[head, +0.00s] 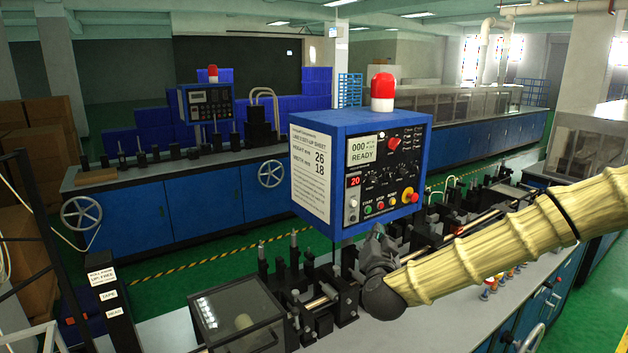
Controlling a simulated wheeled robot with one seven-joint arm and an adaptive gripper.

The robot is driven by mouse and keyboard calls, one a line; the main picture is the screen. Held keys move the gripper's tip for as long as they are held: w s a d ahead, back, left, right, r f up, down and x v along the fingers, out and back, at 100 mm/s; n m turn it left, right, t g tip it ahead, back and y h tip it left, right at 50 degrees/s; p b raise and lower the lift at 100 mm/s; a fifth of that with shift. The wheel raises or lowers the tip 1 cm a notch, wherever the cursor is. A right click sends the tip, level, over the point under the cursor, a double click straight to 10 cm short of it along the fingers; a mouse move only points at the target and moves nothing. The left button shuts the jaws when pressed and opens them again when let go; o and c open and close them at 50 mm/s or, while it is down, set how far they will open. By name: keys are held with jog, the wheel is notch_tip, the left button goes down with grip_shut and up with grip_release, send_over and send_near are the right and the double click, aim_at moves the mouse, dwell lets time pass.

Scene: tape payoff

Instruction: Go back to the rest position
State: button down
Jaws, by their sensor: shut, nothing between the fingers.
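My arm, in a cream ribbed sleeve, reaches in from the right in the head view. My gripper (374,250), dark grey, is at its end, just below the blue control box (330,122). It is shut and holds nothing that I can see. The fingertips are small and dark against the machine, and I cannot tell whether they touch the box. The box's front panel has a small screen reading READY, a red display showing 20, knobs and coloured buttons. A white set-up sheet (310,172) is on its left face.
Below the box is a grey bench (165,332) with dark machine fittings and a lidded dark case (236,316). A labelled post (108,295) stands at left. A second blue machine (205,206) is behind, across a green floor with yellow-black tape. Small coloured-topped items line the bench at right.

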jog(key=s+a+f+n+g+y, duration=0.1)
jog(key=s+f+n+g, duration=0.15)
jog(key=s+f, duration=0.6)
jog(key=s+a+f+n+g+y, duration=0.1)
jog(key=s+a+f+g+y, duration=0.2)
jog(key=f, duration=1.1)
jog(key=s+f+n+g, duration=0.25)
jog(key=s+f, duration=0.45)
jog(key=f, duration=0.4)
jog(key=s+d+f+g+h, duration=0.1)
jog(key=s+d+f+g, duration=0.3)
jog(key=s, duration=0.7)
jog(key=s+d+f+n+g, duration=0.1)
jog(key=s+d+f+g, duration=0.2)
jog(key=s+f, duration=0.55)
jog(key=s+d+f+g+h, duration=0.1)
jog(key=s+d+f+g, duration=0.25)
jog(key=s, duration=0.95)
notch_tip(320, 180, down, 11)
jog(key=b, duration=1.2)
jog(key=shift+s+d+f, duration=0.2)
jog(key=shift+s+d, duration=0.1)
jog(key=shift+s, duration=0.05)
